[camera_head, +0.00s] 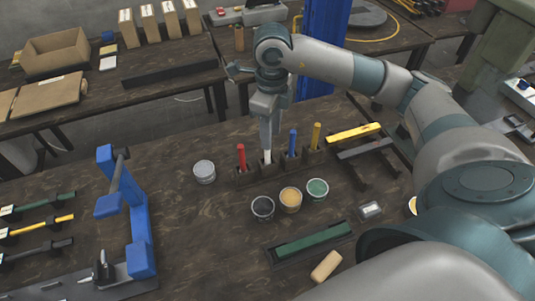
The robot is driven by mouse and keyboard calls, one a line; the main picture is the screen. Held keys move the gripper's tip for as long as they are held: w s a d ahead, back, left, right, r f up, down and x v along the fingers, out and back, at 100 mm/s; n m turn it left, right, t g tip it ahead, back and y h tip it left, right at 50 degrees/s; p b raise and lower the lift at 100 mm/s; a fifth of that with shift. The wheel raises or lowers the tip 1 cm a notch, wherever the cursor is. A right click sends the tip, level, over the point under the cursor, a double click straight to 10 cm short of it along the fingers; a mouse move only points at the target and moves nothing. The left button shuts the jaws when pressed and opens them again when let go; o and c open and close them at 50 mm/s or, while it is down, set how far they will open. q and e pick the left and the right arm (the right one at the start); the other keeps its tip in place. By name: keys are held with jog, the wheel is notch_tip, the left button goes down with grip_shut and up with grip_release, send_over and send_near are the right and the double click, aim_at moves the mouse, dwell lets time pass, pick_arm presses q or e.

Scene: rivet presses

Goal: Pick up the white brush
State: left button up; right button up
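The white brush (267,157) stands upright in a dark holder block between the red brush (241,156) and the blue brush (292,142). Only a short length of its pale handle shows, just below my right gripper (266,142). My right gripper points down with its fingertips at the handle's top and hides the upper part. I cannot tell whether the fingers are closed on the handle or only around it. My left gripper is out of view.
A yellow brush (316,135) stands to the right. Paint cups, one of them yellow (290,199), stand in front, with a grey can (204,171) to the left. A blue press frame (138,210) stands further left. The table between the can and press is clear.

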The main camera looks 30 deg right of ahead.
aim_at(268, 157)
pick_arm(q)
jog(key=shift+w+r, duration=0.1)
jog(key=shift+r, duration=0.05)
pick_arm(e)
jog(key=shift+f, duration=0.1)
